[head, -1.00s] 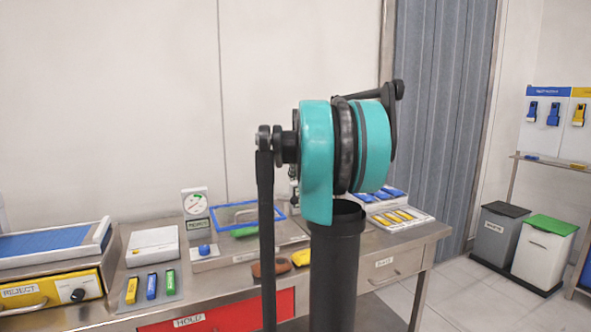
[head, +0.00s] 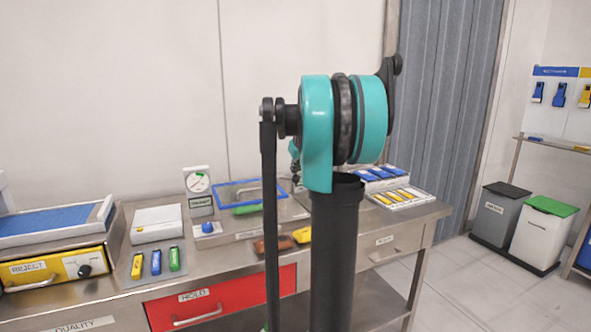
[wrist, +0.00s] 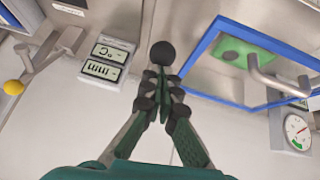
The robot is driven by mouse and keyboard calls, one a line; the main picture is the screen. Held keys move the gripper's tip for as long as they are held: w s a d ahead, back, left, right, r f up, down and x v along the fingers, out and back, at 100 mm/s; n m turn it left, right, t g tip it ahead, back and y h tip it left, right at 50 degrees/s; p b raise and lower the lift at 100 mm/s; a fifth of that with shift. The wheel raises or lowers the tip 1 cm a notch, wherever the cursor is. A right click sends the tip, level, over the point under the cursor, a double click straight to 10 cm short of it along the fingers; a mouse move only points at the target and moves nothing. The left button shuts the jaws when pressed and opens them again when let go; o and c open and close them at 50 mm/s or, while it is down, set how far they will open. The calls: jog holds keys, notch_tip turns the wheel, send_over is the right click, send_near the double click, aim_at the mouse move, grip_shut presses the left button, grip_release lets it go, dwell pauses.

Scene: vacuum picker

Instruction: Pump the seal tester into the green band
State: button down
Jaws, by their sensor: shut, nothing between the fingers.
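My gripper (wrist: 162,80) is shut and empty in the wrist view. A black ball knob (wrist: 163,53) shows just beyond its fingertips; I cannot tell if they touch. The seal tester has a blue-framed lid (head: 222,192), also in the wrist view (wrist: 203,45), with a bar handle (wrist: 270,80) and a green pack (wrist: 232,50) seen through it. A round white gauge (head: 198,183) with a green band stands left of the lid in the head view, and shows at right in the wrist view (wrist: 297,132). In the head view my arm hides my gripper.
A small box with a blue button (head: 208,229) stands before the gauge. A white scale (head: 156,224), colored sticks (head: 155,262) and a yellow REJECT box (head: 55,272) lie left. Brown and yellow packs (head: 272,245) are near the bench front; trays (head: 400,198) are right.

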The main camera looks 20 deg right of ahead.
jog(key=s+f+t, duration=0.1)
jog(key=f, duration=0.2)
jog(key=f+t, duration=0.1)
jog(key=f, duration=0.1)
jog(key=s+f+t, duration=0.1)
jog(key=f, duration=0.2)
jog(key=shift+s+f, duration=0.45)
jog(key=shift+f, duration=0.1)
